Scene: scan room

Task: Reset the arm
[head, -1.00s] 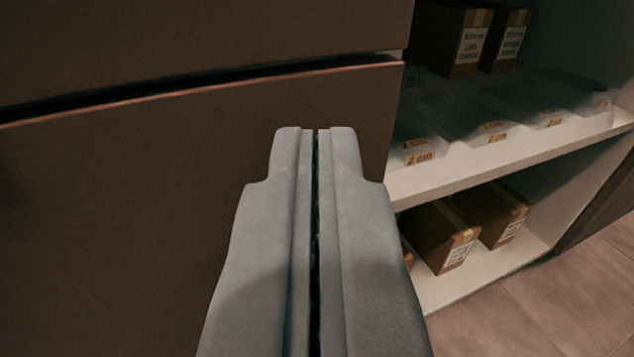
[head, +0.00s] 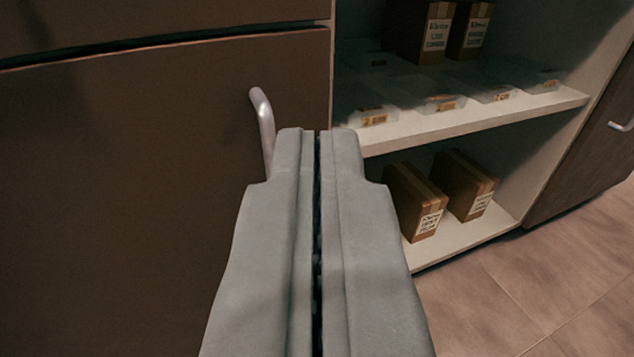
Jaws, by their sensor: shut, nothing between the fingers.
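My gripper (head: 317,135) is shut and empty, its two grey fingers side by side in the middle of the head view. It points toward a brown cabinet front (head: 130,190). A pale metal handle (head: 263,120) on that front shows just left of the fingertips. The lower part of the handle is hidden behind the left finger. I cannot tell how far the fingers are from the front.
An open shelf unit to the right holds clear bins with orange labels (head: 440,103) on its upper shelf (head: 480,120) and brown boxes (head: 415,200) above and below. A dark door with a handle (head: 621,126) stands at far right. Tiled floor (head: 520,290) is clear at lower right.

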